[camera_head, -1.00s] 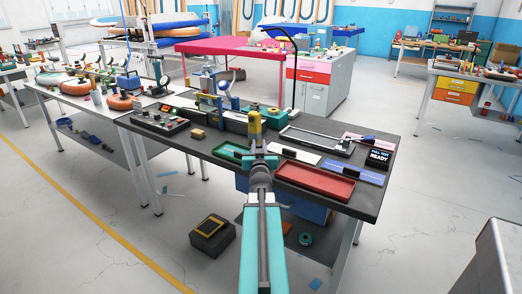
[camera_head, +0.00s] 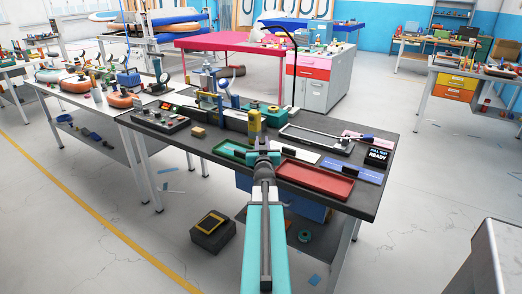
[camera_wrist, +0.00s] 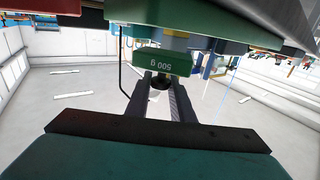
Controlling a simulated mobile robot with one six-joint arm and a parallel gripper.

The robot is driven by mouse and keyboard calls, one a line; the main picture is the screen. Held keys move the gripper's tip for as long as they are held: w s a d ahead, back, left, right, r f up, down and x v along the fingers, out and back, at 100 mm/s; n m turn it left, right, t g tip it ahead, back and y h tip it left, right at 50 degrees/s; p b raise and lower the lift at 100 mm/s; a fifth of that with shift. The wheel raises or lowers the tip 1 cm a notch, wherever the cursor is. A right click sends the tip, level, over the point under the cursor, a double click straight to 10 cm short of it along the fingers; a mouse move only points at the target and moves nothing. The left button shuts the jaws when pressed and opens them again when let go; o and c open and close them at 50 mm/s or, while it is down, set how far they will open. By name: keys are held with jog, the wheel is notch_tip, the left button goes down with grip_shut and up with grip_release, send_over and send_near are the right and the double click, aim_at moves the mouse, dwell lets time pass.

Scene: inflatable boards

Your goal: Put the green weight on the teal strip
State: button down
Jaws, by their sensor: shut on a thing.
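My gripper (camera_wrist: 162,85) is shut on the green weight (camera_wrist: 165,63), a small block marked "500 g" that shows upside down between the fingers in the wrist view. In the head view my gripper (camera_head: 262,150) is over the front of the dark workbench, beside the green tray (camera_head: 233,152). My own wrist hides the weight there. The wrist view also shows a large green surface beyond the weight, probably that tray. I cannot pick out the teal strip with certainty in either view.
A red tray (camera_head: 315,180) lies to the right of my gripper, with a white panel (camera_head: 300,155) behind it. A yellow upright piece (camera_head: 254,122) stands just behind my gripper. A "READY" display (camera_head: 377,157) is at the right end.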

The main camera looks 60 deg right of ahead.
jog(key=shift+d+f, duration=0.15)
jog(key=shift+f, duration=1.55)
jog(key=shift+f+b, duration=0.1)
jog(key=shift+b, duration=0.2)
jog(key=c, duration=1.5)
grip_release()
jog(key=shift+f, duration=0.1)
jog(key=shift+c, duration=0.2)
jog(key=shift+r, duration=0.2)
jog(key=shift+b+v, duration=0.3)
jog(key=shift+v, duration=2.8)
jog(key=shift+r+p, duration=0.1)
jog(key=shift+p, duration=0.75)
jog(key=p, duration=0.3)
jog(key=shift+a, duration=0.25)
jog(key=p+v, duration=0.2)
jog(key=p, duration=0.6)
jog(key=shift+s+p, duration=0.2)
jog(key=shift+p, duration=0.15)
